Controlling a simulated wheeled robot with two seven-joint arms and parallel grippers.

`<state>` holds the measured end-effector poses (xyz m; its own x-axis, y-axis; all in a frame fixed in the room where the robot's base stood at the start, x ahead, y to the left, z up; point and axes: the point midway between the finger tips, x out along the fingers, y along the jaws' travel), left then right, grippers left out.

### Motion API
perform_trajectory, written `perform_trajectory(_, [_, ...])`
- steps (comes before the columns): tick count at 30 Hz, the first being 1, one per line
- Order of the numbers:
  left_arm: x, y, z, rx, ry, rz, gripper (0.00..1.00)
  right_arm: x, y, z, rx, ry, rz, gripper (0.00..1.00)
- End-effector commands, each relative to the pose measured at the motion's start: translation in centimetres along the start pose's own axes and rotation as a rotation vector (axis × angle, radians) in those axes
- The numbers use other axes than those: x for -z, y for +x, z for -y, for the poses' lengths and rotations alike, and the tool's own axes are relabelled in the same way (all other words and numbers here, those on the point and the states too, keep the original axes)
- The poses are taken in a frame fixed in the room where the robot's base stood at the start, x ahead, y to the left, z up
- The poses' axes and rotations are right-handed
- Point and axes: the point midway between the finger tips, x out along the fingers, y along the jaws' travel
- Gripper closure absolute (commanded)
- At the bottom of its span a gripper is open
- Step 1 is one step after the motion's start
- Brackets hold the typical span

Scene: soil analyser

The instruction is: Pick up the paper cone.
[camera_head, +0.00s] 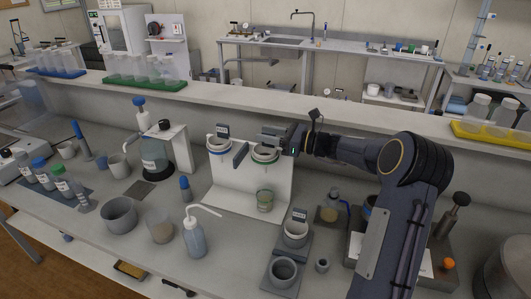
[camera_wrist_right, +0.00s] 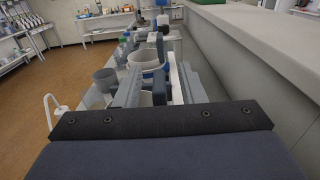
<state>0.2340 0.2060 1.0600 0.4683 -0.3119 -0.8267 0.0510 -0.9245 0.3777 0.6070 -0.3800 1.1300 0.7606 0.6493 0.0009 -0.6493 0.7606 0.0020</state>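A white stand (camera_head: 240,187) in the middle of the bench holds two round holders, one with a blue rim (camera_head: 218,144) and one with a green rim (camera_head: 264,155). A pale lining shows inside each; I cannot tell clearly which is the paper cone. My right gripper (camera_head: 254,146) comes in from the right, level with the top of the green-rimmed holder. It partly hides that holder. In the right wrist view its fingers (camera_wrist_right: 160,90) point away from the camera, with narrow pale and blue parts between them. I cannot tell whether they grip anything. My left gripper is out of view.
A clear greenish cup (camera_head: 264,200) stands below the green-rimmed holder. A wash bottle (camera_head: 194,238), beaker (camera_head: 159,226) and grey pot (camera_head: 119,214) are in front. A raised ledge (camera_head: 215,97) with tube racks runs behind. A grey-based device with a tagged cup (camera_head: 296,232) stands front right.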

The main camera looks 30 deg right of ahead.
Motion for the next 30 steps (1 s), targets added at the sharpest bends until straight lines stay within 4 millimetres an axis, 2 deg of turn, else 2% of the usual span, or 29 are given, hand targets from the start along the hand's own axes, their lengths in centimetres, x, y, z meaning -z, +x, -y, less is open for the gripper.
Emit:
perform_trajectory(2, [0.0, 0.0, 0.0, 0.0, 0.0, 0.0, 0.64, 0.0, 0.0, 0.0, 0.0, -0.001, 0.0, 0.64])
perform_trajectory(10, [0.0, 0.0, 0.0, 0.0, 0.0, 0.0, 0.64, 0.0, -0.1, 0.0, 0.0, -0.001, -0.001, 0.99])
perform_trajectory(23, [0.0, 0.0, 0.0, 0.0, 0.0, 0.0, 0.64, -0.4, -0.1, 0.0, 0.0, -0.003, 0.0, 1.0])
perform_trajectory(26, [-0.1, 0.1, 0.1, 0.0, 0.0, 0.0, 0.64, -1.1, -0.1, 0.0, 0.0, -0.003, 0.0, 1.0])
perform_trajectory(30, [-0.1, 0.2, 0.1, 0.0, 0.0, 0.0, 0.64, -3.1, -0.1, 0.0, 0.001, -0.007, 0.001, 1.0])
